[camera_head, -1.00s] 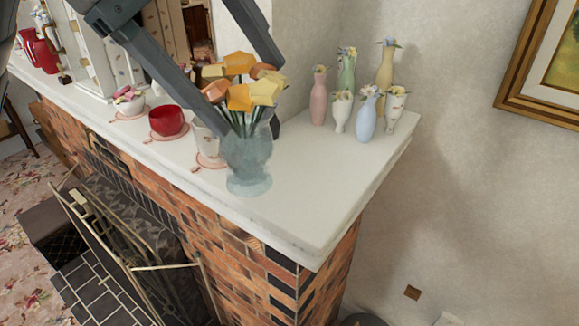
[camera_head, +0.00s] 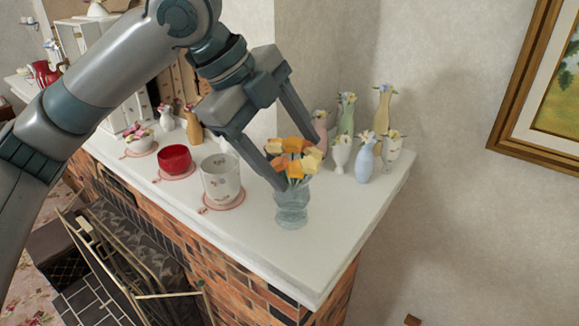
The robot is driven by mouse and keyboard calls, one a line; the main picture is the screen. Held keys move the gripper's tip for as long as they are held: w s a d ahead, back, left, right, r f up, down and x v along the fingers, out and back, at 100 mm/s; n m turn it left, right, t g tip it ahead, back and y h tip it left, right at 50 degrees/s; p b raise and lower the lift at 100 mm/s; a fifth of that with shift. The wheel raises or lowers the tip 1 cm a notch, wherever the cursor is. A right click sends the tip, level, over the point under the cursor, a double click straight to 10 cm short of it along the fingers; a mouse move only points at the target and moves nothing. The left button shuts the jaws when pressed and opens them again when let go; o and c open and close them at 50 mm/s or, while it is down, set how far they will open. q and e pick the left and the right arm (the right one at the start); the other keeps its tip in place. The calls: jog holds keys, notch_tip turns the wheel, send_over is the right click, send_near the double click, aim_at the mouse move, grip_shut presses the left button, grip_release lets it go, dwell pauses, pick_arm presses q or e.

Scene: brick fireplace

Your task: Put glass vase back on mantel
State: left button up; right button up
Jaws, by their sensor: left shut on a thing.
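The glass vase (camera_head: 292,209) is pale blue-green and clear, with orange and yellow flowers in it. It is upright over the right part of the white mantel (camera_head: 335,235), right of the white cup. I cannot tell for sure whether its base touches the mantel. My left gripper (camera_head: 298,176) comes down from the upper left with its fingers on both sides of the flowers and the vase's top. It is shut on the vase. The flowers hide part of the far finger. My right gripper is not in view.
A white patterned cup (camera_head: 221,179), a red bowl (camera_head: 174,159) and a small flower pot (camera_head: 138,139) stand left along the mantel. Several small bud vases (camera_head: 365,160) crowd the back right corner. The mantel's front right is clear. A framed picture (camera_head: 541,82) hangs at right.

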pick_arm(q)
notch_tip(320, 180, down, 3)
jog(key=shift+r+p, duration=0.1)
jog(key=shift+p, duration=1)
jog(key=shift+f, duration=0.6)
jog(key=o, duration=1.5)
jog(key=shift+c, duration=0.2)
jog(key=shift+r, duration=0.1)
